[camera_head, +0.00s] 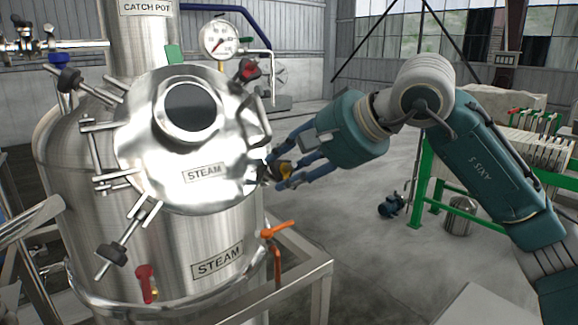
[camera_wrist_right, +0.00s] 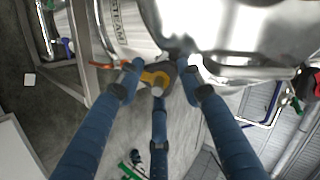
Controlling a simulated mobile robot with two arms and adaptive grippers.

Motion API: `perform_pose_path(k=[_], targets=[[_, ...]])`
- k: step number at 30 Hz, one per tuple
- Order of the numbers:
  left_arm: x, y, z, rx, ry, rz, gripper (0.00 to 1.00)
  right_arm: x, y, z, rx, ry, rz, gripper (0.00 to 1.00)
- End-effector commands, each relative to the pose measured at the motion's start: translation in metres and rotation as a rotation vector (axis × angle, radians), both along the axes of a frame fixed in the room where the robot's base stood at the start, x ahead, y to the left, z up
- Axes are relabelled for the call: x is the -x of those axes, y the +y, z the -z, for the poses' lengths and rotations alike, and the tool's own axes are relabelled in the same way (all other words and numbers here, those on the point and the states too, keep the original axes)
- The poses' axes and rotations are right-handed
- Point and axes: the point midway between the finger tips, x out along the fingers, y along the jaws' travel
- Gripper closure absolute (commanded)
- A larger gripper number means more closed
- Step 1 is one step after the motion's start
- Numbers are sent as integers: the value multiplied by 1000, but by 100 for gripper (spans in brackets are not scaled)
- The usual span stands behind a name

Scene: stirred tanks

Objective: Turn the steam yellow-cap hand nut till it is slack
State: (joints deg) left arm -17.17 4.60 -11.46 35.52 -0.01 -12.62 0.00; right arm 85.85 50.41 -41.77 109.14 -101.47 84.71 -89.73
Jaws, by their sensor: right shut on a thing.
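The steel tank marked STEAM (camera_head: 240,225) stands at the left in the head view, with its round lid (camera_head: 225,135) closed on it. The yellow-cap hand nut (camera_head: 287,168) is at the lid's right edge. My right gripper (camera_head: 279,172) is shut on it, and the fingers partly hide it. In the right wrist view the yellow-cap nut (camera_wrist_right: 157,79) sits between the blue fingers of my right gripper (camera_wrist_right: 160,82), close to the tank wall. My left gripper is in neither view.
Other hand nuts stand round the lid: black ones (camera_head: 110,254) at the left and a red one (camera_head: 249,70) at the top. An orange-handled valve (camera_head: 278,229) and a red valve (camera_head: 146,283) are on the tank below. A steel rail (camera_head: 300,270) runs below my right gripper.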

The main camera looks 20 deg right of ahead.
Motion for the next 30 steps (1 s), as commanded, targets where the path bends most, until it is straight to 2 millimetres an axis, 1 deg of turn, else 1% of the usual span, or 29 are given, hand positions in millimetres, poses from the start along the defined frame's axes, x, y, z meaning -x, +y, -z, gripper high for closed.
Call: perform_pose_path(k=[1, 17, 18, 20, 30], targets=[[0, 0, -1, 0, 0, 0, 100, 1, 2, -3, 5, -9, -10, 90], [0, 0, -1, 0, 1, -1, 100, 1, 2, 0, 25, -9, -22, 90], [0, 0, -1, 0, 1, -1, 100, 1, 2, 0, 24, -8, -22, 58], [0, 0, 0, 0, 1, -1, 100, 1, 2, 0, 25, -8, -21, 46], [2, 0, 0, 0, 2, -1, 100, 2, 0, -1, 25, -7, -18, 45]])
